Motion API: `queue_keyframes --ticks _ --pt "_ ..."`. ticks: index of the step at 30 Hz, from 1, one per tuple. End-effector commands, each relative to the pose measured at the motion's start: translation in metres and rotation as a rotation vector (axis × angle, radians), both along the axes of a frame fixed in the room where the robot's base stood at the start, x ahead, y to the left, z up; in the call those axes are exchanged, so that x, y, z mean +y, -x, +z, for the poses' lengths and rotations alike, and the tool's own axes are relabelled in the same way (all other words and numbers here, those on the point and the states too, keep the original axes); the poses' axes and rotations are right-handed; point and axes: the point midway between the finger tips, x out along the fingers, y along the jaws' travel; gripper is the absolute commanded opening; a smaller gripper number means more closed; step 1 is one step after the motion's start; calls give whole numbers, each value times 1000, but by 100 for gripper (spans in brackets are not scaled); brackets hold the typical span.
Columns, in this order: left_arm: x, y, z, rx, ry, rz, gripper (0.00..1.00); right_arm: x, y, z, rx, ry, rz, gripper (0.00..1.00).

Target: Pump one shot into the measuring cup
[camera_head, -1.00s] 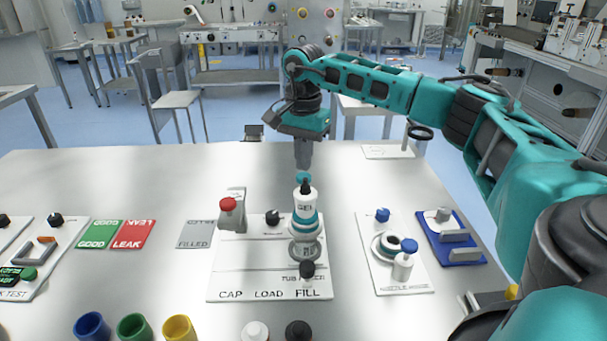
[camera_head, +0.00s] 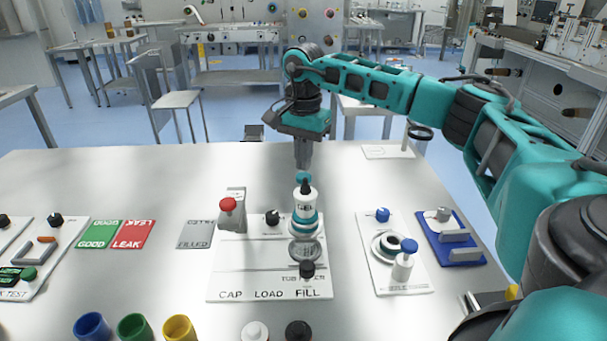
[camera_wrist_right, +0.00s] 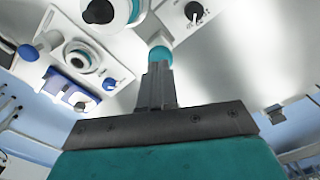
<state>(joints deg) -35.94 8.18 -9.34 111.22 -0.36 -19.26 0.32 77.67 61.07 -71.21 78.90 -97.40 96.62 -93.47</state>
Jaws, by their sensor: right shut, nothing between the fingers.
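A white bottle-shaped dispenser (camera_head: 306,203) with a dark top and a teal band stands upright on the fill plate. A small teal knob (camera_head: 303,177) shows just behind its top. A round grey piece (camera_head: 306,252) sits beneath the dispenser; I cannot tell whether it is the measuring cup. My right gripper (camera_head: 303,168) points down, shut and empty, just above the teal knob. In the right wrist view the shut fingers (camera_wrist_right: 158,68) meet the teal knob (camera_wrist_right: 160,56) in the picture; contact is unclear. My left gripper is out of view.
A red button (camera_head: 228,204) on a grey post stands left of the dispenser, with a black knob (camera_head: 272,218) between. A white plate (camera_head: 410,281) with blue-topped parts and a blue stand (camera_head: 457,256) lie right. Coloured cups (camera_head: 135,327) line the front.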

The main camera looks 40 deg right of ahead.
Motion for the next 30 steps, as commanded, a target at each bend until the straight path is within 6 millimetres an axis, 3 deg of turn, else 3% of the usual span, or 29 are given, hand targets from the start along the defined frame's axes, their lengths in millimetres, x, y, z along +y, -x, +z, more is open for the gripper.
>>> queue_keyframes --ticks 11,30 --pt "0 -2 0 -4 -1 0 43 0 0 -2 0 0 0 0" --pt "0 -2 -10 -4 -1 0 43 0 0 -21 0 0 0 0"
